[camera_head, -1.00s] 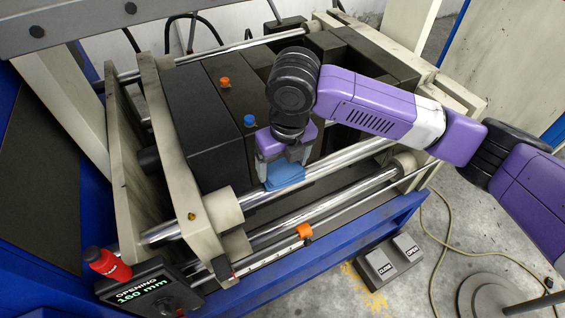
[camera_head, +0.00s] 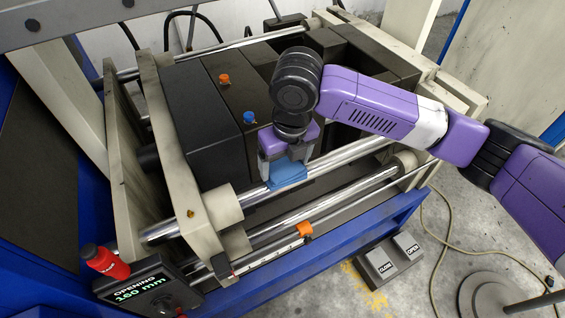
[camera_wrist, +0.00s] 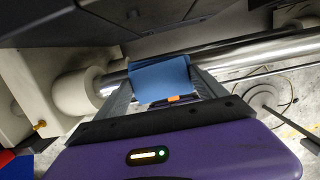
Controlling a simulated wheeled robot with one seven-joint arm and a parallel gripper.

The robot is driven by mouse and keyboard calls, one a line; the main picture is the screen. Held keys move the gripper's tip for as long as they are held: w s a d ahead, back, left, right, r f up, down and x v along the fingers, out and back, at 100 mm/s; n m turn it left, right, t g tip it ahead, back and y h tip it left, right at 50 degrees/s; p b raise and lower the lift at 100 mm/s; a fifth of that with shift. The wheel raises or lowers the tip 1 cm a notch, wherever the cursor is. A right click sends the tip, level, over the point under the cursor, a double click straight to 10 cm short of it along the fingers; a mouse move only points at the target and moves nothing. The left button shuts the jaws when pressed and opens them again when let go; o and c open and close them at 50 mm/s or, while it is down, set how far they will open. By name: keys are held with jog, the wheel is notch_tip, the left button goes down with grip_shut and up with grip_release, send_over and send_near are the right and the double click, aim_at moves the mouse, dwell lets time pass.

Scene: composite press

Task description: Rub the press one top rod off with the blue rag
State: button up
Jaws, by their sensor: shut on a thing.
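The blue rag (camera_head: 287,174) lies over the upper front polished rod (camera_head: 336,161) of the press, touching it near the middle of its length. My gripper (camera_head: 286,160) points down from above and is shut on the rag. The rag also shows in the wrist view (camera_wrist: 160,80), between the two grey fingers (camera_wrist: 166,92), draped against the shiny rod (camera_wrist: 245,58). The rod's left end enters a cream collar (camera_head: 222,206). The rod's surface under the rag is hidden.
A second rod (camera_head: 340,198) runs parallel below, with an orange clip (camera_head: 305,230) on the scale in front. Dark press blocks (camera_head: 205,125) stand behind my gripper.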

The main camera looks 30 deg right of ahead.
aim_at(300, 161)
jog(key=shift+d+r, duration=0.1)
jog(key=shift+d, duration=0.8)
jog(key=shift+d+f+b, duration=0.15)
jog(key=shift+d+b, duration=0.15)
jog(key=shift+d, duration=0.85)
jog(key=shift+d+f+b, duration=0.1)
jog(key=shift+d+b, duration=0.15)
jog(key=shift+d, duration=0.85)
jog(key=shift+d+r, duration=0.1)
jog(key=shift+a+r+p, duration=0.15)
jog(key=shift+a+p, duration=0.25)
jog(key=shift+a, duration=0.8)
jog(key=shift+s+a+f, duration=0.1)
jog(key=shift+a+f, duration=0.05)
jog(key=shift+a, duration=1.05)
jog(key=shift+a+f, duration=0.15)
jog(key=shift+a, duration=1.05)
jog(key=shift+r+p, duration=2.85)
jog(key=shift+r, duration=0.7)
